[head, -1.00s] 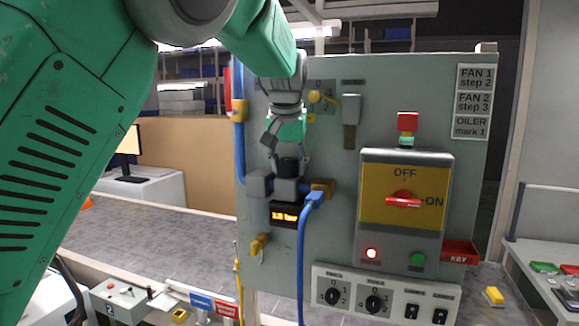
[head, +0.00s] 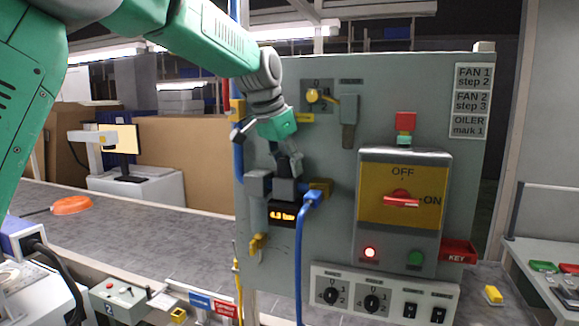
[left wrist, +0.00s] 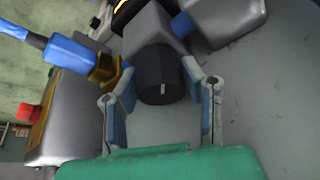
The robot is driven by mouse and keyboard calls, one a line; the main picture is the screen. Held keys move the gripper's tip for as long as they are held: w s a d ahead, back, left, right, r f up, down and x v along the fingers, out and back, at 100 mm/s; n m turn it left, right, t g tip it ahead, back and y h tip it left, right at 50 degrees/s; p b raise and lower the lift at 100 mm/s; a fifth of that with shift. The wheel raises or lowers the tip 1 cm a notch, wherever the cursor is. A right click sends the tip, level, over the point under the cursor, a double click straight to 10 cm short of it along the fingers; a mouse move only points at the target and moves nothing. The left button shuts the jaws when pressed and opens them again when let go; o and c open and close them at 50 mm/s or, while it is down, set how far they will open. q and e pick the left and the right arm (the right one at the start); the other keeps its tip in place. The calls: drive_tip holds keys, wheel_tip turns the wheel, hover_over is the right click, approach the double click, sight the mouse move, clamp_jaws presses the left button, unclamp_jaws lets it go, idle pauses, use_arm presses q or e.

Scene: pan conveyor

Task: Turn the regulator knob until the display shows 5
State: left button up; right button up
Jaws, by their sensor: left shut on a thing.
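The regulator knob (left wrist: 158,76) is a black cylinder with a white mark, between the two fingers of my left gripper (left wrist: 160,85) in the left wrist view. My left gripper (head: 288,160) is shut on the knob, coming from above in the head view, with its wrist tilted. The grey regulator body (head: 285,188) sits under the knob on the panel. The display (head: 283,214) below it shows orange digits that look like 4.3 bar; the decimal is hard to read. My right gripper is not in view.
A blue hose (head: 302,255) runs down from the regulator's right side. A switch box (head: 405,240) with a red OFF/ON handle is to the right. The conveyor (head: 150,225) lies left.

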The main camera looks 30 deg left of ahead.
use_arm(q)
drive_tip(key=shift+m+h, duration=0.5)
drive_tip(key=shift+m, duration=0.8)
drive_tip(key=shift+m+g, duration=0.3)
drive_tip(key=o, duration=1.1)
drive_tip(key=shift+r, duration=0.1)
drive_tip(key=shift+c, duration=0.2)
drive_tip(key=shift+o, duration=0.4)
drive_tip(key=shift+s, duration=0.2)
drive_tip(key=shift+a, duration=0.15)
